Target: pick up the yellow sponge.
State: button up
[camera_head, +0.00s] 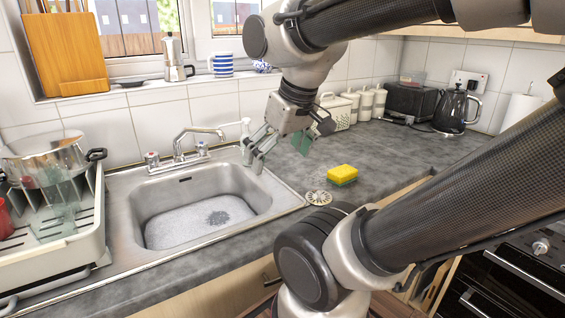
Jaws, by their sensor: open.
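The yellow sponge (342,173) has a green underside and lies flat on the grey countertop (375,145), to the right of the sink. My gripper (278,150) is open and empty. It hangs above the back right corner of the sink, up and to the left of the sponge and apart from it. Nothing covers the sponge in this view.
The sink (200,205) holds suds, with a tap (195,135) behind it. A round drain strainer (318,197) lies close to the sponge's left. A dish rack (85,240) stands at left. A kettle (455,110), a toaster (410,100) and canisters (365,103) line the back wall.

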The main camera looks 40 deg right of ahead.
aim_at(340, 175)
jog(key=k+z, duration=0.15)
jog(key=z, duration=0.25)
jog(key=k+z, duration=0.1)
jog(key=z, duration=0.35)
jog(key=k+z, duration=0.15)
jog(key=z, duration=0.25)
jog(key=i+j+z, duration=0.15)
jog(key=i+j, duration=0.1)
jog(key=i, duration=0.05)
